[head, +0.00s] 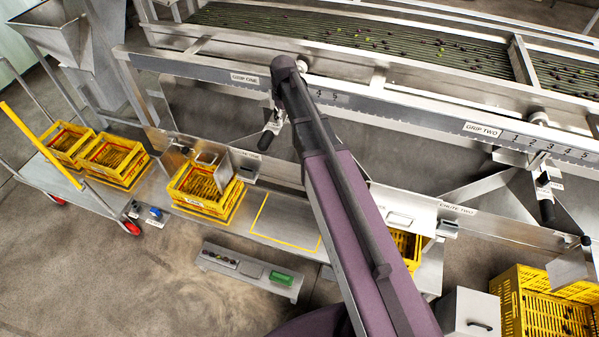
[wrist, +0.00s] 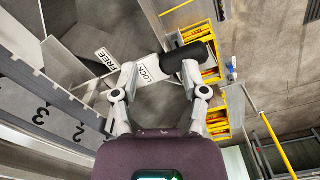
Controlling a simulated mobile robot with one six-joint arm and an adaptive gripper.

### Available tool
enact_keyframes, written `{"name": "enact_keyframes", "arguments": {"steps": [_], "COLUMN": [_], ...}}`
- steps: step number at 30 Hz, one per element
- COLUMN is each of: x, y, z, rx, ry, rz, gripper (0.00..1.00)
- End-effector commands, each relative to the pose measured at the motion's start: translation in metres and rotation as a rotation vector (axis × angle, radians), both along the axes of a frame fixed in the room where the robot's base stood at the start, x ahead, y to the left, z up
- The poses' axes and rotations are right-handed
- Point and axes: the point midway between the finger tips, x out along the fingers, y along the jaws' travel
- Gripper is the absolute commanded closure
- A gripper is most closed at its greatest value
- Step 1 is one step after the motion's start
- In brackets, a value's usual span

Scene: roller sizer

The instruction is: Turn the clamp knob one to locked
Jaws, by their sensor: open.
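Clamp one hangs below the GRIP ONE sign (head: 245,79) in the head view, with a black handle (head: 265,139) on a metal stem pointing down and left. In the wrist view a black handle (wrist: 183,62) lies just beyond my fingertips, nearer the right finger. A white FREE label (wrist: 104,56) and a LOCK label (wrist: 150,72) are beside it; LOCK is nearer the handle. My gripper (wrist: 160,75) is open, with its fingers apart and nothing clearly held between them. I cannot tell whether a finger touches the handle.
A numbered scale rail (wrist: 60,118) runs close on the left in the wrist view. Clamp two's black handle (head: 547,211) hangs at the right in the head view. Yellow crates (head: 205,207) stand below on a bench. The grey floor (head: 110,270) is open in front.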

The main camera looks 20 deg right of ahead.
Motion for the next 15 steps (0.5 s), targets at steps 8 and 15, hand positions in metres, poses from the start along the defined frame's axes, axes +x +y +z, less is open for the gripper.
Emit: {"name": "enact_keyframes", "arguments": {"steps": [8, 15], "x": [-0.041, -0.073], "y": [0.000, 0.000], "z": [-0.015, -0.026], "rx": [0.000, 0.000], "ry": [0.000, 0.000], "rz": [-0.103, -0.192], "gripper": [0.43, 0.43]}}
